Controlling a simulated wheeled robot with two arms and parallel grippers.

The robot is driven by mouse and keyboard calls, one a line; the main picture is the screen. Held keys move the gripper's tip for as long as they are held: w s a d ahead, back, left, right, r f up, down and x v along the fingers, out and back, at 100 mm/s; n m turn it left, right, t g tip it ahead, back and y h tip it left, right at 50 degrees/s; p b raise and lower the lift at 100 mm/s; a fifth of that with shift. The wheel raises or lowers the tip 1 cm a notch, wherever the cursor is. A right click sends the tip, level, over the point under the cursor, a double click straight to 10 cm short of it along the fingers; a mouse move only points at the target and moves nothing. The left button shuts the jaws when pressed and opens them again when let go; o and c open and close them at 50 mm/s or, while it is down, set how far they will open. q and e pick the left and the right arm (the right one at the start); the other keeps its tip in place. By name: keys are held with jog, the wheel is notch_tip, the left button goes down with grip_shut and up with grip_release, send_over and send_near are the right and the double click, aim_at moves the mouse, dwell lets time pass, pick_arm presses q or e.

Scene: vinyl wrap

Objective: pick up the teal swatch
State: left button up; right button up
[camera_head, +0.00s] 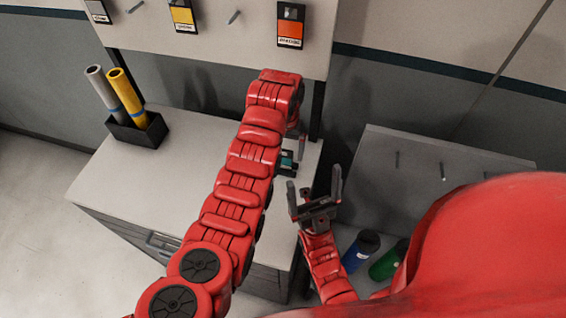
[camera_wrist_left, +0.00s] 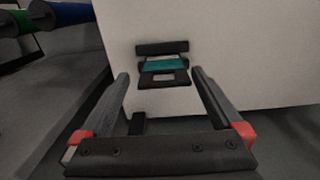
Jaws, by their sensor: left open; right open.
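The teal swatch (camera_head: 287,157) lies on the right part of the white cabinet top and is partly hidden behind my left arm. In the left wrist view the teal swatch (camera_wrist_left: 165,66) has a black frame with a cut-out and shows between the fingertips, a little beyond them. My left gripper (camera_wrist_left: 161,75) is open and empty; in the head view (camera_head: 299,142) it is mostly hidden by its arm. My right gripper (camera_head: 314,187) is open and empty, with fingers pointing up, just right of the cabinet edge.
A black holder (camera_head: 136,132) with a silver roll (camera_head: 103,88) and a yellow roll (camera_head: 125,92) stands at the cabinet's back left. A yellow swatch (camera_head: 183,16) and an orange swatch (camera_head: 290,26) hang on the board above. Blue (camera_head: 361,249) and green (camera_head: 388,262) rolls lie at lower right.

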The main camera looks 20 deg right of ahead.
aim_at(283, 169)
pick_arm(q)
jog(key=shift+s+a+f+p, duration=0.1)
jog(key=shift+p, duration=0.2)
jog(key=f+p, duration=0.1)
jog(key=f, duration=0.1)
jog(key=f+p, duration=0.1)
jog(key=shift+a+f+p, duration=0.2)
jog(key=shift+f+p, duration=0.2)
jog(key=shift+f, duration=0.6)
jog(key=shift+w, duration=0.2)
jog(key=c, duration=1.2)
jog(key=shift+c, duration=0.2)
